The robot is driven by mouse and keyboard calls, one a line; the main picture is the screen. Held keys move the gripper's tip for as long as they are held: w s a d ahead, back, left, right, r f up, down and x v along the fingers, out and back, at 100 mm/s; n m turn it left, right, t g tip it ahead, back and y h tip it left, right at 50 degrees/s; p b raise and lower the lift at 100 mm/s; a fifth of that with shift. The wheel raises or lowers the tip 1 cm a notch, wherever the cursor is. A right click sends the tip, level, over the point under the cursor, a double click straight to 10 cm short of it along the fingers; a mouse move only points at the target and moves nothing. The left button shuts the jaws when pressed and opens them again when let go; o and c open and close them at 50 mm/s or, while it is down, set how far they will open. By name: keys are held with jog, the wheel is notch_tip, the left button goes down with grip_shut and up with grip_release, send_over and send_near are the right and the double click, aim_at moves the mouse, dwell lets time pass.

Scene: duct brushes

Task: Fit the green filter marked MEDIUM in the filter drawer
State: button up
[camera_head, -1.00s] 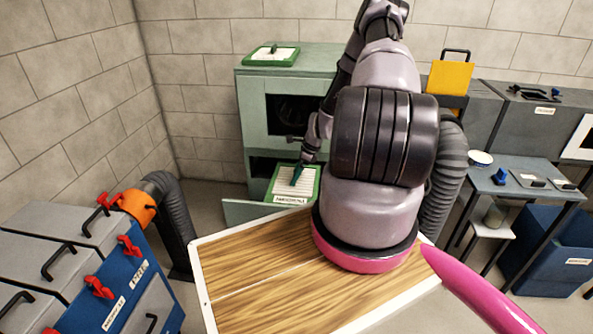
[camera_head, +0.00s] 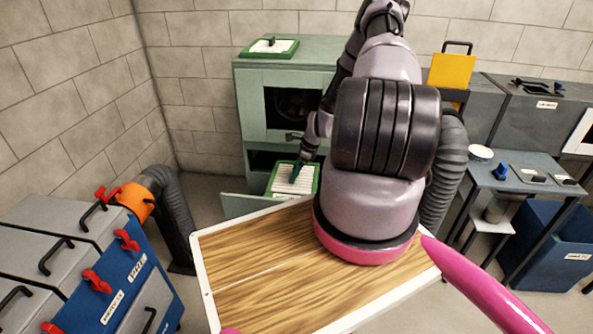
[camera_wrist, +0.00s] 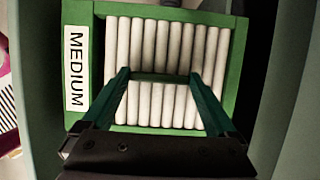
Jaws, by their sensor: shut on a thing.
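The green filter marked MEDIUM (camera_wrist: 82,72) fills most of the wrist view, with a green frame and white pleats. In the head view this filter (camera_head: 281,190) lies at the open filter drawer (camera_head: 236,205), low on the green cabinet. My gripper (camera_wrist: 158,78) is over the pleats, its two teal fingers shut on the filter; the exact grip point is hard to see. In the head view my gripper (camera_head: 296,172) reaches down to the filter. Pale green drawer walls (camera_wrist: 40,75) show beside the filter. Whether the filter rests on the drawer floor cannot be told.
Another green-framed filter (camera_head: 270,47) lies on top of the cabinet (camera_head: 250,100). A wood-topped board (camera_head: 260,285) is in front. An orange-collared hose (camera_head: 140,200) stands at left, and a small table (camera_head: 520,172) with items at right.

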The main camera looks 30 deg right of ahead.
aim_at(296, 181)
jog(key=shift+f, duration=0.2)
jog(key=shift+f, duration=2.6)
jog(key=o, duration=1.4)
jog(key=shift+c, duration=0.2)
jog(key=shift+r, duration=0.1)
